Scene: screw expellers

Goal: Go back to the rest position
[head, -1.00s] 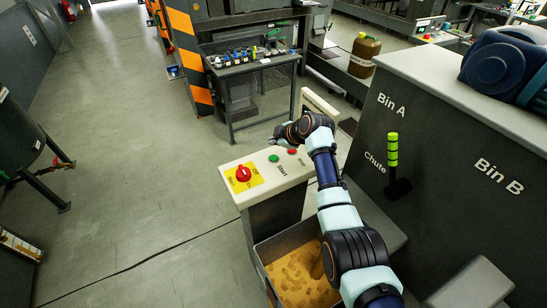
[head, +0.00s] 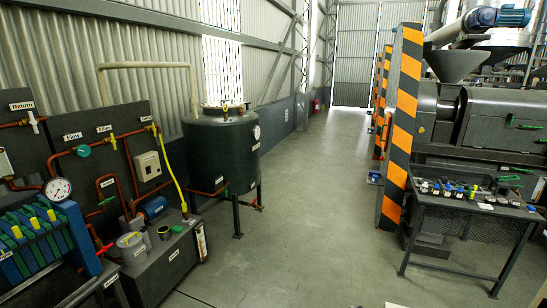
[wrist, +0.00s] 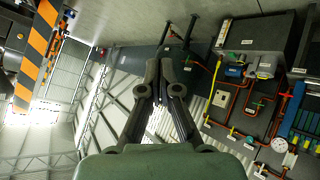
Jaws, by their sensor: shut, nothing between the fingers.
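My gripper (wrist: 159,68) shows in the middle of the wrist view. Its two dark fingers are close together, shut, with nothing between them. It is in the air and touches nothing that I can see. Behind it the wrist view shows the floor, the wall and the pipe panel, turned over. My arm and gripper do not show in the head view now.
In the head view a dark tank (head: 222,150) on legs stands left of the walkway. Pipes and a filter press (head: 38,250) are at far left. A striped post (head: 401,120) and a small-parts bench (head: 468,205) stand right. The floor (head: 310,210) between is clear.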

